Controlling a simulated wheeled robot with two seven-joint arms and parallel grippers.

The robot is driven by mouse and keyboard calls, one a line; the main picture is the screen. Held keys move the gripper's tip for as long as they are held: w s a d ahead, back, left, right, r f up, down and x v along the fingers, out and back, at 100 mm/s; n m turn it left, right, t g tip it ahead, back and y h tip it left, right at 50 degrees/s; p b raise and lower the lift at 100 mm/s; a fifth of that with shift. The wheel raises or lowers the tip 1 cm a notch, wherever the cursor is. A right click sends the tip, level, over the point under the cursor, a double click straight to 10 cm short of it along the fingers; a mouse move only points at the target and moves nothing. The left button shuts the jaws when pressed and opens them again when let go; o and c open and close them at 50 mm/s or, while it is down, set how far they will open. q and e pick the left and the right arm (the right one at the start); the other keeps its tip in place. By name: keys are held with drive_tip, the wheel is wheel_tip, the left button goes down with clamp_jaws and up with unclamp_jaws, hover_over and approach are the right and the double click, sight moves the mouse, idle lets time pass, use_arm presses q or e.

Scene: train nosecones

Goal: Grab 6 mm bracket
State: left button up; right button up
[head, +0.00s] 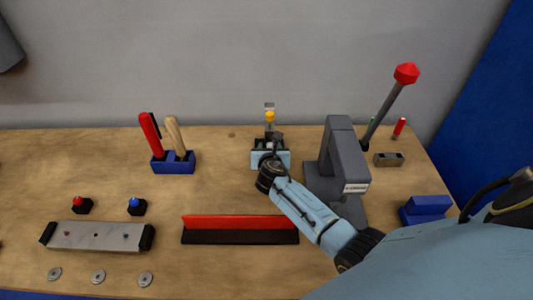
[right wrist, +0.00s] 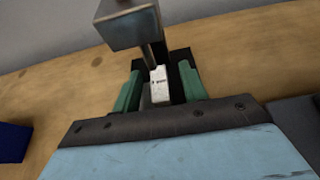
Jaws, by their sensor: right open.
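In the right wrist view a small pale bracket (right wrist: 160,86) with dark, unreadable lettering stands in front of a dark upright holder. My right gripper (right wrist: 160,70) has its two green fingers apart, one on each side of the bracket, with gaps showing between. In the head view my right gripper (head: 270,146) reaches to the back middle of the table. There it hides the bracket and most of its holder; only a yellow part (head: 270,116) and a grey top show above it. My left gripper is not in view.
A grey lever press (head: 341,150) with a red knob stands close right of my right arm. A blue tool holder (head: 174,165) stands to the left. A red and black rail (head: 240,231) lies in front. A grey plate (head: 98,236), buttons and washers are front left.

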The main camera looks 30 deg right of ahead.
clamp_jaws()
drive_tip(key=shift+r, duration=0.1)
idle(0.3)
